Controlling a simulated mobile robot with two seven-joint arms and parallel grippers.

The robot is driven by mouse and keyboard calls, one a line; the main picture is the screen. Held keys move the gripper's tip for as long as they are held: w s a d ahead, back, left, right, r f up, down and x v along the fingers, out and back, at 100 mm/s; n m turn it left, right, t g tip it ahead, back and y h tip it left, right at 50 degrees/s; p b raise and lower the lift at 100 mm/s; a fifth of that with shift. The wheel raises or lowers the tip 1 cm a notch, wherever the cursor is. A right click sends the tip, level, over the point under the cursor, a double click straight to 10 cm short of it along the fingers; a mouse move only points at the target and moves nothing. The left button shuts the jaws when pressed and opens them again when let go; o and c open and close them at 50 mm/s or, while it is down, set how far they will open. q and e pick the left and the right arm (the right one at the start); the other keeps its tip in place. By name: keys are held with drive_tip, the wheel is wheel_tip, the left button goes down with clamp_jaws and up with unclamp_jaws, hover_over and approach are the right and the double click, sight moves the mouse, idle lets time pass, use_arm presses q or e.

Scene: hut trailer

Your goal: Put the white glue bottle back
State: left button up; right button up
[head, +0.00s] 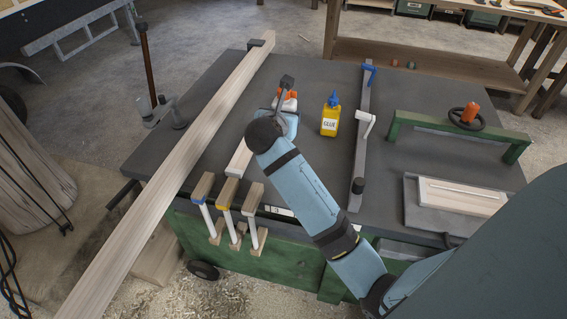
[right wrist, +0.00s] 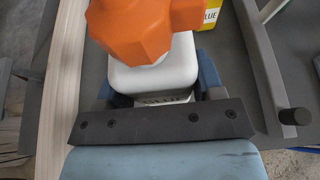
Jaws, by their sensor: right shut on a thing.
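The white glue bottle (right wrist: 155,77) with an orange cap fills the middle of the right wrist view. My right gripper (right wrist: 160,92) is shut on its white body, with one blue finger on each side. In the head view my right gripper (head: 284,112) is above the dark workbench top, and the bottle's orange cap (head: 289,94) shows just beyond it. My arm hides most of the bottle there. I cannot tell whether its base touches the bench. My left gripper is in neither view.
A yellow glue bottle (head: 330,119) with a blue cap stands upright right of the gripper on the workbench (head: 215,137). A long wooden beam (head: 185,160) lies to the left. A bar clamp (head: 363,140) lies to the right. Several small clamps (head: 228,205) line the front edge.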

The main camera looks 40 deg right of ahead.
wheel_tip(320, 180, down, 14)
drive_tip(key=shift+f+b, duration=0.2)
drive_tip(key=shift+b, duration=0.95)
drive_tip(key=shift+r, duration=0.1)
drive_tip(key=o, duration=1.1)
drive_tip(key=shift+f, duration=0.2)
drive_tip(key=shift+o, duration=0.2)
drive_tip(key=shift+s+a+r, duration=0.2)
drive_tip(key=shift+a+r, duration=0.05)
drive_tip(key=shift+r, duration=0.05)
drive_tip(key=p+v, duration=0.1)
drive_tip(key=v, duration=0.5)
drive_tip(key=shift+s+a, duration=0.25)
drive_tip(key=shift+a, duration=0.05)
drive_tip(key=shift+r, duration=0.1)
